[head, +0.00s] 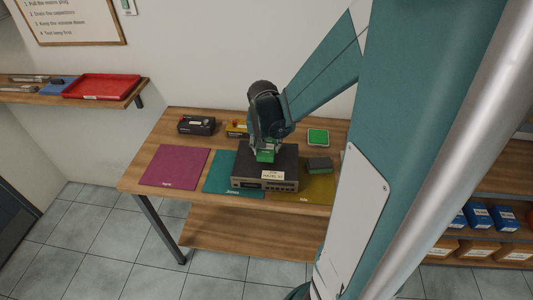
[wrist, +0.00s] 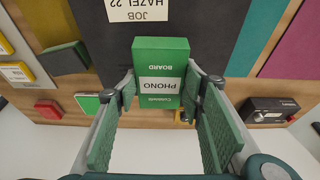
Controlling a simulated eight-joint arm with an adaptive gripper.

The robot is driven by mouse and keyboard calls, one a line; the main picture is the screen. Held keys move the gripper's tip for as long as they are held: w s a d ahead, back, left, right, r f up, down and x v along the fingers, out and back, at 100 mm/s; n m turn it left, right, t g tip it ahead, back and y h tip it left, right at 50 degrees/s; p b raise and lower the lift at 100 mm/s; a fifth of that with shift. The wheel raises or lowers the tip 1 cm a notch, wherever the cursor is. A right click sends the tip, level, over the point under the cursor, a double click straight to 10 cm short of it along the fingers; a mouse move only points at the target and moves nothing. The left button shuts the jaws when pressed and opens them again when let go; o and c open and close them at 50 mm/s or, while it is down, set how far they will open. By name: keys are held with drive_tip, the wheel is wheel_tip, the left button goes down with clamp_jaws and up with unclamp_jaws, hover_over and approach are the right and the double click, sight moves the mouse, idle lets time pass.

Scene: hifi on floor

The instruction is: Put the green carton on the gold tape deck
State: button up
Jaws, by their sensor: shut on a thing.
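The green carton (wrist: 165,62), with a white label reading PHONO, sits between the two fingers of my gripper (wrist: 162,88) in the wrist view. My gripper (head: 265,148) is shut on it. In the head view the green carton (head: 265,156) is over the rear top of a dark hi-fi unit (head: 247,170) with a greyish front. I cannot tell whether the carton touches its top. The unit stands on a teal mat (head: 216,181) and bears a label reading JOB HAZEL 22 (wrist: 139,10). I cannot make out a gold colour on it.
A magenta mat (head: 175,166) lies left, an olive mat (head: 318,188) right with a dark green-topped block (head: 319,164). Behind are a black device (head: 197,125), a yellow device (head: 236,128) partly hidden by my arm, and a green-and-white box (head: 318,137). A red object (wrist: 48,108) also shows.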

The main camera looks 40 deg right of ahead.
sight(266, 153)
drive_tip(key=shift+f, duration=1.95)
drive_tip(key=shift+f, duration=0.15)
drive_tip(key=o, duration=0.9)
drive_tip(key=shift+r, duration=0.2)
drive_tip(key=shift+v, duration=5.95)
